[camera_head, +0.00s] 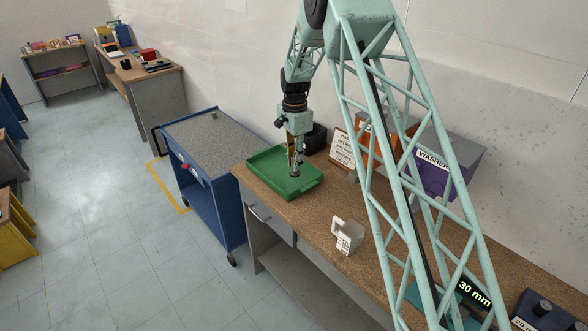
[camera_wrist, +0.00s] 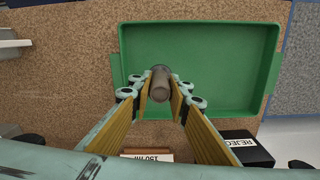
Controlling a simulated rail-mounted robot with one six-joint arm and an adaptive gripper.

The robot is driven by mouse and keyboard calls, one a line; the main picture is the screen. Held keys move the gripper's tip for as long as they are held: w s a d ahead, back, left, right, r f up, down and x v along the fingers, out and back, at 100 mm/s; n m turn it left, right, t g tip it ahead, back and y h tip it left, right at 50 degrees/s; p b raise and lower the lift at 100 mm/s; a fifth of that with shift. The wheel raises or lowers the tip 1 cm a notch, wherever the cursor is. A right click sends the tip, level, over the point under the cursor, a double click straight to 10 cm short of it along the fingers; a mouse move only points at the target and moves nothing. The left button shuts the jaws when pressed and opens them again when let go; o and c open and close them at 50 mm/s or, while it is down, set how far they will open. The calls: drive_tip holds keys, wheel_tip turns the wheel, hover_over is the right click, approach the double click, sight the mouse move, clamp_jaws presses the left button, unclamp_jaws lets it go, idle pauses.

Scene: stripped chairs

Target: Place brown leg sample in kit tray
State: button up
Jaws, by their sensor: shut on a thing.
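The green kit tray (camera_head: 266,165) lies on the brown workbench, near its left end. It fills the upper middle of the wrist view (camera_wrist: 220,62). My gripper (camera_head: 296,168) points down over the tray. In the wrist view my gripper (camera_wrist: 160,92) has its fingers closed on the brown leg sample (camera_wrist: 160,80), a short grey-brown cylinder held between the tips. The sample appears over the left part of the tray, near its front wall. I cannot tell whether it touches the tray floor.
A black reject box (camera_wrist: 248,150) stands beside the tray. A printed sign (camera_head: 344,150), an orange bin (camera_head: 372,150) and a purple washer bin (camera_head: 432,178) stand behind, along the wall. A white labelled block (camera_head: 348,236) sits near the front edge. A blue cart (camera_head: 213,190) stands left.

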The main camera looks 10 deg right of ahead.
drive_tip(key=shift+w, duration=0.25)
drive_tip(key=shift+w+a+f, duration=0.1)
drive_tip(key=shift+f, duration=1.7)
drive_tip(key=shift+f, duration=0.15)
drive_tip(key=o, duration=1)
drive_tip(key=shift+c, duration=0.2)
drive_tip(key=shift+r, duration=0.2)
drive_tip(key=shift+r, duration=5.95)
